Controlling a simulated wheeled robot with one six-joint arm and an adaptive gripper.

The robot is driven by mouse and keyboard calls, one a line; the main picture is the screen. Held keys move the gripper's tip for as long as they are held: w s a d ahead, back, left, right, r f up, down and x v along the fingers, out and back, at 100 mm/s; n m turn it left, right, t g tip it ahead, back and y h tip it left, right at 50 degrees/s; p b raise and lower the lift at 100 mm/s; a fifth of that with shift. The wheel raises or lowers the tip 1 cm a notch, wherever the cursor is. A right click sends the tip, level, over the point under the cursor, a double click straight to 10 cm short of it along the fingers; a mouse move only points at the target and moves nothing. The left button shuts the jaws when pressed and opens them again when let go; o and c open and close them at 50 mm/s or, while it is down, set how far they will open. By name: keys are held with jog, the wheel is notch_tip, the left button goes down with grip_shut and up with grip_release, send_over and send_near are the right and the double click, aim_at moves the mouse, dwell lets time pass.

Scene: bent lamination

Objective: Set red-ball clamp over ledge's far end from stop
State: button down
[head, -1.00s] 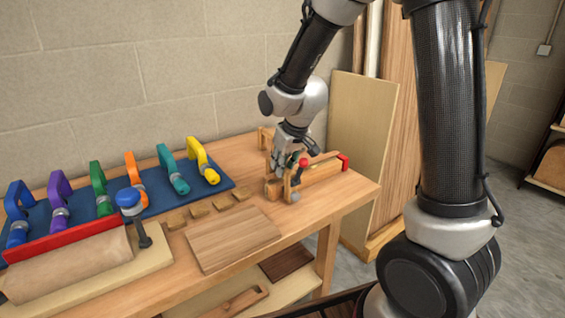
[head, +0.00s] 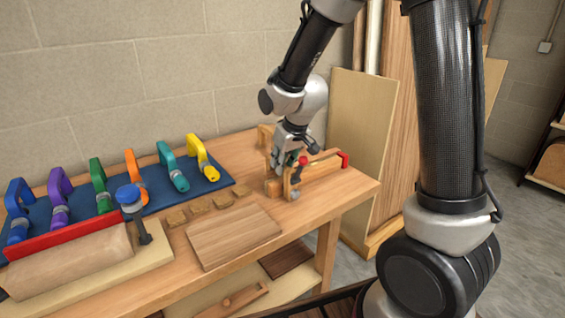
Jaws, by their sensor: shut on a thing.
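The red-ball clamp (head: 303,161) stands at the near left end of the wooden ledge (head: 322,169). Its red ball tops a dark handle, with a grey round part low down near the ledge's side. The red stop (head: 343,159) is at the ledge's other end, to the right. My gripper (head: 279,164) points down just left of the red ball and is shut on the red-ball clamp. The fingertips are small and partly hidden, and I cannot tell whether the clamp is seated on the ledge.
Several coloured clamps, such as the yellow one (head: 203,158), stand on a blue mat (head: 228,183) to the left. Small wooden blocks (head: 199,206) and a flat board (head: 232,236) lie in front. A blue-knobbed clamp (head: 129,196) stands by a red-edged form (head: 72,258).

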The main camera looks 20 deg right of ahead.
jog(key=shift+f, duration=0.1)
jog(key=c, duration=1.2)
grip_release()
jog(key=shift+c, duration=0.2)
jog(key=v, duration=1.2)
jog(key=v, duration=0.6)
jog(key=shift+w, duration=0.1)
jog(key=shift+r, duration=2.55)
